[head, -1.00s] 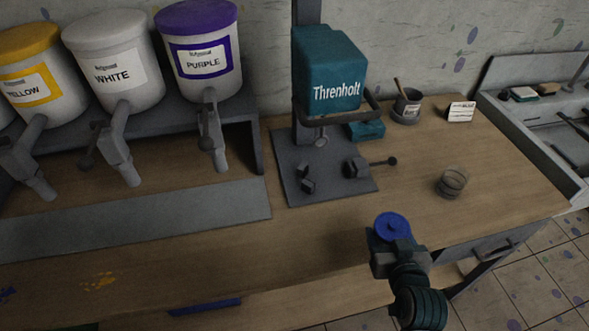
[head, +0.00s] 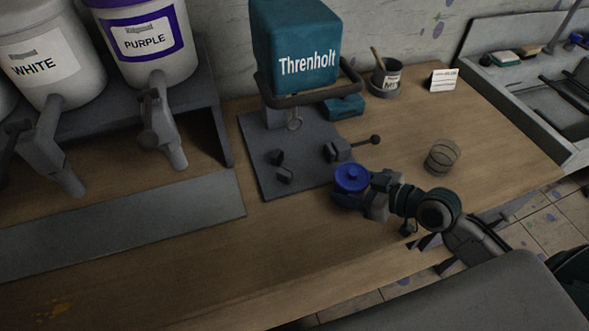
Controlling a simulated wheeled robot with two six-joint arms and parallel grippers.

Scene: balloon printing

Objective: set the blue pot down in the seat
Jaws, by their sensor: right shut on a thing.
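The blue pot (head: 352,178) is a small round pot with a knob on top. My right gripper (head: 358,192) is shut on it and holds it upright at the front right edge of the grey base plate of the Threnholt machine. I cannot tell how high above the surface it is. The seat appears to be the space between the dark clamp jaws (head: 281,166) on the plate (head: 262,152), to the left of the pot. It looks empty. A right jaw with a lever (head: 345,150) stands just behind the pot. My left gripper is not in view.
The teal Threnholt machine (head: 295,45) with its dark bar overhangs the back of the plate. A cup (head: 386,80) and a white card (head: 443,80) are behind.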

